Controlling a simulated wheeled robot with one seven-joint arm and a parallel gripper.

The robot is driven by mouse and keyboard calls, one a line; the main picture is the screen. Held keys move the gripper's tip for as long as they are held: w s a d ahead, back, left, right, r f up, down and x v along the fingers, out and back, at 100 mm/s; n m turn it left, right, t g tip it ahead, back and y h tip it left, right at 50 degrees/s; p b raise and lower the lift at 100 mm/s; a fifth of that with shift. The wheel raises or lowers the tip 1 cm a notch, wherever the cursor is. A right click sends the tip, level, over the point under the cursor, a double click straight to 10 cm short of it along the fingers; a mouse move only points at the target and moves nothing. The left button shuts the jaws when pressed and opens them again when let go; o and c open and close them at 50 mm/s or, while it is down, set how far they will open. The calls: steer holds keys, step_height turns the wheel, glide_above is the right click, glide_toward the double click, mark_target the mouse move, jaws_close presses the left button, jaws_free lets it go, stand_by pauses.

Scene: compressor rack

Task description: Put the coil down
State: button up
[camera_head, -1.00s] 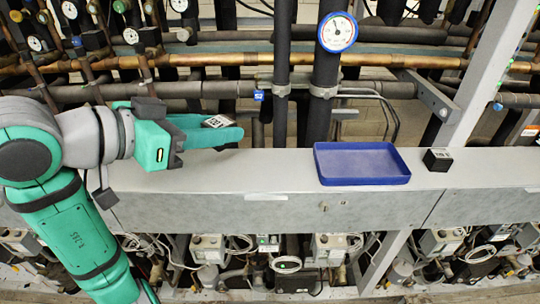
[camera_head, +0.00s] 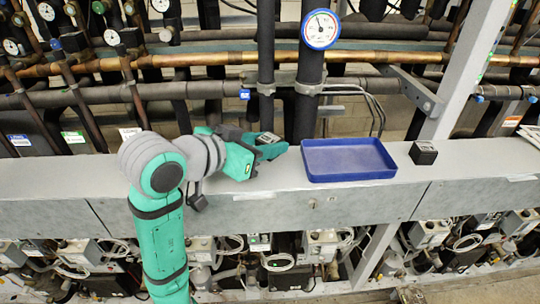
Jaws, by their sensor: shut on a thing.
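The coil (camera_head: 268,138) is a small dark block with a pale marked top. It sits between the fingers of my gripper (camera_head: 272,149), just left of the blue tray (camera_head: 350,176). My gripper is shut on it, and the fingers hide most of its sides. It is close above the grey ledge; I cannot tell whether it touches. A similar black block (camera_head: 423,153) with a pale marked top stands on the ledge right of the tray. The tray is empty.
The grey ledge (camera_head: 480,168) is clear at the right. Pipes run behind it, with a round gauge (camera_head: 320,29) above the tray and a grey upright post (camera_head: 462,70) at the back right. Valves and wiring sit below the ledge.

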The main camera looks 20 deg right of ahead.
mark_target(269, 167)
steer(key=shift+d+f, duration=0.25)
steer(key=shift+f, duration=0.1)
steer(key=shift+w+d+f, duration=0.1)
steer(key=shift+f, duration=1.5)
steer(key=o, duration=1.2)
steer(key=shift+f, duration=0.1)
steer(key=shift+c, duration=0.2)
steer(key=v, duration=1.2)
